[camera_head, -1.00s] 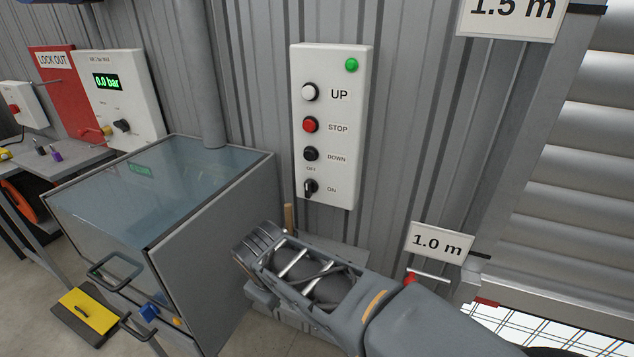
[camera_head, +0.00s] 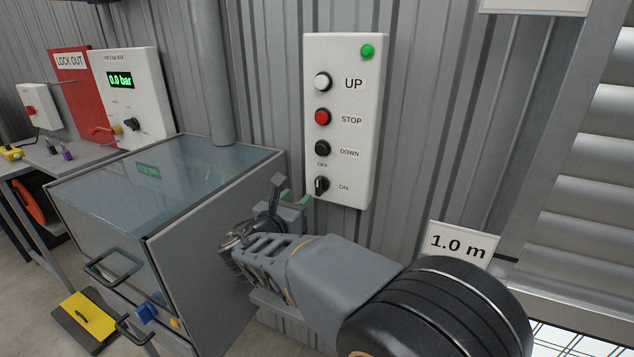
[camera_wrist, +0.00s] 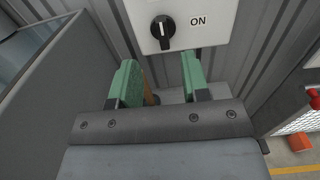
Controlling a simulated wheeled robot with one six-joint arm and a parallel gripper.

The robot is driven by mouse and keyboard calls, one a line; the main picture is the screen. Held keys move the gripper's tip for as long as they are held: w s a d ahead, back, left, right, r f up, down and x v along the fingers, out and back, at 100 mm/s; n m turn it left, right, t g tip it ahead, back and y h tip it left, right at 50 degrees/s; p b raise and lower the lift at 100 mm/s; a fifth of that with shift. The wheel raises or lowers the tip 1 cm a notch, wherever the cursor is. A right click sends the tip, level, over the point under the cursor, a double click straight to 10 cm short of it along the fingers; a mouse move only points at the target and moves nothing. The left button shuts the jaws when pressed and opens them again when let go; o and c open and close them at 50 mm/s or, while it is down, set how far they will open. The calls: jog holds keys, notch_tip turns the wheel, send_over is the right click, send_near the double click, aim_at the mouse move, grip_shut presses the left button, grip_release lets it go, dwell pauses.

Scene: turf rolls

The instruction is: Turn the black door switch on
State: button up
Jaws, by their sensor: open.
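The black door switch (camera_head: 321,185) is a rotary knob at the bottom of a white control panel (camera_head: 374,130). OFF is printed above it and ON to its right. In the wrist view the switch (camera_wrist: 162,32) has its raised grip close to upright, towards OFF. My gripper (camera_head: 297,197) is just below and left of the switch in the head view. In the wrist view my gripper (camera_wrist: 158,75) is open, its green fingers apart and empty below the switch, one to each side of it. The fingers appear clear of the knob.
Above the switch are a white UP button (camera_head: 323,82), a red STOP button (camera_head: 322,117) and a black DOWN button (camera_head: 322,148). A glass-topped grey cabinet (camera_head: 165,175) stands at left. A 1.0 m sign (camera_head: 458,246) is at right, beside the shutter (camera_head: 590,190).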

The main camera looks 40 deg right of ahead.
aim_at(317, 180)
jog(key=x, duration=1.1)
jog(key=shift+d, duration=0.1)
grip_shut()
